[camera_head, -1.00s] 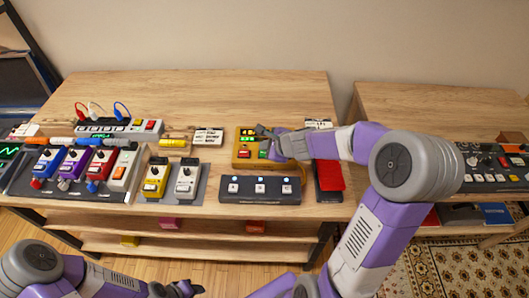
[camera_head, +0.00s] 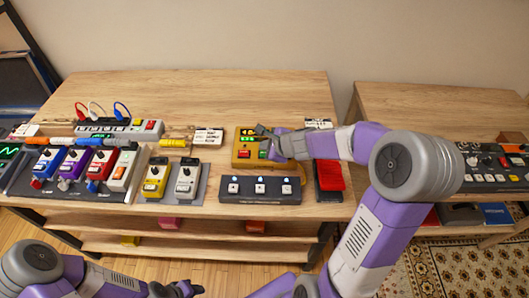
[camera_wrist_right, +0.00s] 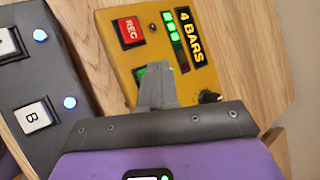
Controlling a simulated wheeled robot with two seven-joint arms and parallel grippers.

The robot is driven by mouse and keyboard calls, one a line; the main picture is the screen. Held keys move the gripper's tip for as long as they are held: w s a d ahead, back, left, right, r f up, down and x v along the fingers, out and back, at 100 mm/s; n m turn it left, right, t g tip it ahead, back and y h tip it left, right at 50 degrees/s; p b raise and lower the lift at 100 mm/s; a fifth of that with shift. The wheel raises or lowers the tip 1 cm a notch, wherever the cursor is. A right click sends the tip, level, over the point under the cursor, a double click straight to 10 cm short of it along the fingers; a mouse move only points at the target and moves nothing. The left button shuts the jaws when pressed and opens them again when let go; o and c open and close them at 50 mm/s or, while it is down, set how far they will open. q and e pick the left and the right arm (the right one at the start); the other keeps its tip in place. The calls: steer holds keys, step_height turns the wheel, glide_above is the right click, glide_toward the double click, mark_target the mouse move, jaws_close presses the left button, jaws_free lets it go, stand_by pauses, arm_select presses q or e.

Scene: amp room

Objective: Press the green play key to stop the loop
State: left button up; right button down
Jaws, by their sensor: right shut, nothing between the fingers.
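The yellow looper box (camera_head: 243,161) lies on the wooden table, and its front also shows in the wrist view (camera_wrist_right: 119,52). It has a red REC key (camera_wrist_right: 130,31), a lit green bar display and a "4 BARS" label. The green play key (camera_wrist_right: 140,73) is mostly hidden behind my fingers. My right gripper (camera_wrist_right: 156,68) is shut and empty, with its tips over or beside the green key. I cannot tell if they touch it. In the head view my right gripper (camera_head: 264,133) reaches over the box from the right. My left gripper (camera_head: 188,289) hangs low at the front; its jaw state is unclear.
A dark three-button footswitch (camera_head: 260,198) sits just in front of the looper. A red pedal (camera_head: 330,176) is to its right. Yellow (camera_head: 156,178) and grey (camera_head: 187,180) pedals and a pedalboard stand to the left. The table's back is clear.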

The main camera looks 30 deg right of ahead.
steer(key=shift+f, duration=0.15)
steer(key=shift+f+b, duration=0.3)
steer(key=shift+b, duration=0.15)
steer(key=shift+f+b, duration=0.55)
stand_by(0.6)
steer(key=shift+r, duration=0.15)
steer(key=shift+r+p, duration=0.85)
steer(key=shift+p, duration=0.1)
step_height(320, 180, up, 5)
steer(key=p, duration=0.4)
steer(key=shift+p, duration=0.4)
stand_by(0.4)
